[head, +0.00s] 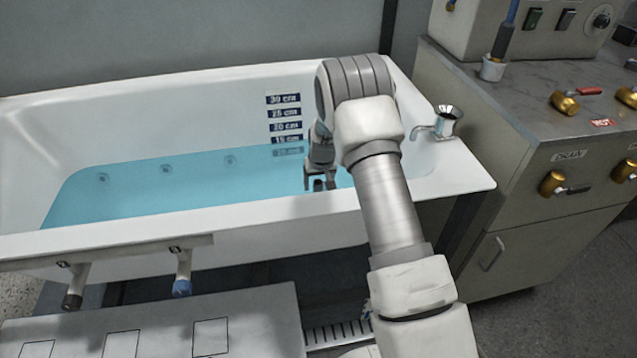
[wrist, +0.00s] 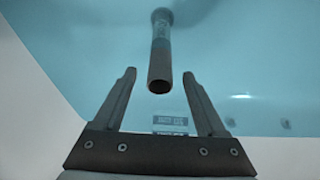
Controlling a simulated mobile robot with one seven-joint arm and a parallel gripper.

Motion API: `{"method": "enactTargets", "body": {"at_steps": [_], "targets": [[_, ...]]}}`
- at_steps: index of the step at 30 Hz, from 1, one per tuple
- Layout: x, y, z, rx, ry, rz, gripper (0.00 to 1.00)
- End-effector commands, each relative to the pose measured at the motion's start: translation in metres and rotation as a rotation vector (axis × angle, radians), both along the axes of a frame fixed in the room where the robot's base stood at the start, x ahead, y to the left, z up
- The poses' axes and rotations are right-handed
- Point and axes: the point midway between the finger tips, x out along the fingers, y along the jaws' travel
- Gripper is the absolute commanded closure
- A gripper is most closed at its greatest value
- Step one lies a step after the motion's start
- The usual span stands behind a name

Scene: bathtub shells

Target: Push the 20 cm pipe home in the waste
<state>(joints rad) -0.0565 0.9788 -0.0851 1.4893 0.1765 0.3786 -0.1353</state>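A grey standpipe (wrist: 160,62) with a dark open top stands in the water of the white tub (head: 230,228). Its far end meets a round fitting, likely the waste (wrist: 162,15), in the wrist view; whether it is fully seated I cannot tell. No length mark on it is readable. My gripper (wrist: 158,73) is open, its two fingers apart on either side of the pipe's top end, with gaps to both. In the head view my gripper (head: 319,184) hangs over the tub near its front wall, and my arm hides part of the tub's right end.
Blue water (head: 200,190) fills the tub's lower part. Depth labels (head: 285,113) are on its back wall. A spout (head: 425,132) is on the right rim. Two pipes, one blue-tipped (head: 182,285), hang from the front rail (head: 120,249). A cabinet (head: 520,220) with valves stands right.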

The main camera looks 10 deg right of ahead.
Motion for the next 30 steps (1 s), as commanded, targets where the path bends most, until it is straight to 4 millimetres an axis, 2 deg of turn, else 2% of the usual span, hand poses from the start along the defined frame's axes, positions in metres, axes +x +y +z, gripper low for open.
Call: {"method": "enactTargets", "body": {"at_steps": [7,11,14,24,30], "targets": [[0.0,0.0,0.0,0.0,0.001,0.0,0.26],[-0.002,0.0,0.009,0.0,0.0,0.0,0.26],[-0.006,0.0,0.025,0.0,-0.001,0.0,0.26],[-0.03,0.0,0.104,0.0,-0.002,0.0,0.26],[-0.043,0.0,0.143,0.0,-0.002,0.001,0.26]]}}
